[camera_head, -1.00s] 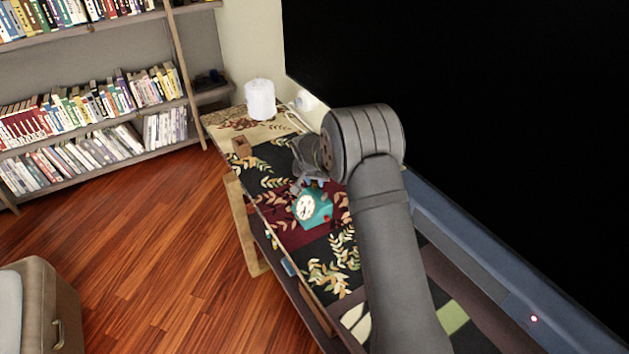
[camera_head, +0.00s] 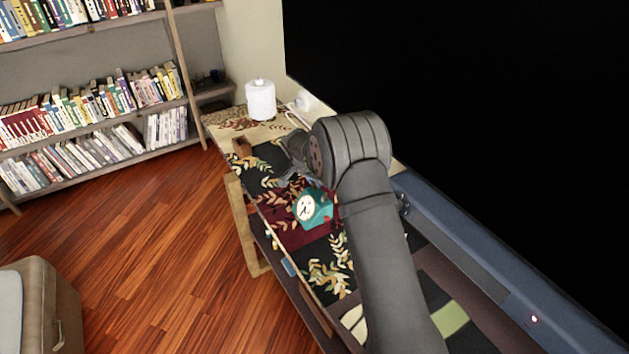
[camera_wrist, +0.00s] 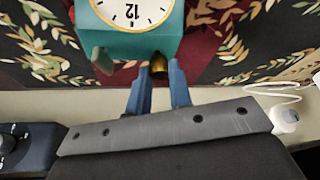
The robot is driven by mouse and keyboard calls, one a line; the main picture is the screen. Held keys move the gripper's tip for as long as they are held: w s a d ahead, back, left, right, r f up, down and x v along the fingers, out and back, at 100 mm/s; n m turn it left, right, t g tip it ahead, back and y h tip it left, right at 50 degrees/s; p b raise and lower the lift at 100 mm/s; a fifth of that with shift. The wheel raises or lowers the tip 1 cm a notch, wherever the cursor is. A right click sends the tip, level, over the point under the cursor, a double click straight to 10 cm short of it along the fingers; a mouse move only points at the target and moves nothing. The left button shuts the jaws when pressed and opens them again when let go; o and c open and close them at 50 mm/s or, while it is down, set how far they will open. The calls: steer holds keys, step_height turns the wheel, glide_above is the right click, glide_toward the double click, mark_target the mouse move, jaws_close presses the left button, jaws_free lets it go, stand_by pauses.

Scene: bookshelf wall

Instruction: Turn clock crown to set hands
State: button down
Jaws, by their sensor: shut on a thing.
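A teal clock (camera_head: 321,204) with a white dial stands on the dark leaf-patterned cloth. In the wrist view the clock (camera_wrist: 130,46) is upside down at the top, with the numeral 12 towards my gripper. A brass crown (camera_wrist: 158,63) sticks out from its top side. My gripper (camera_wrist: 159,72) has its two blue fingers on either side of the crown and is shut on it. A grey-green knob (camera_wrist: 102,60) is on the same side, left of the fingers. In the head view my arm hides most of the fingers.
A white lidded canister (camera_head: 261,100) stands at the table's far end, with a small brown block (camera_head: 242,147) nearer. A white round device (camera_wrist: 284,115) with a cable lies near the gripper in the wrist view. A large black screen (camera_head: 470,120) borders the table's right side.

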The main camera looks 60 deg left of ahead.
steer(key=shift+m+h, duration=0.3)
steer(key=shift+m, duration=0.5)
steer(key=c, duration=1.3)
jaws_free()
steer(key=v, duration=1.7)
steer(key=shift+s+a+r, duration=0.15)
steer(key=shift+s+r, duration=0.05)
steer(key=shift+s, duration=0.05)
steer(key=shift+f, duration=0.1)
steer(key=x, duration=1.7)
steer(key=shift+w+f, duration=0.1)
steer(key=shift+w, duration=0.15)
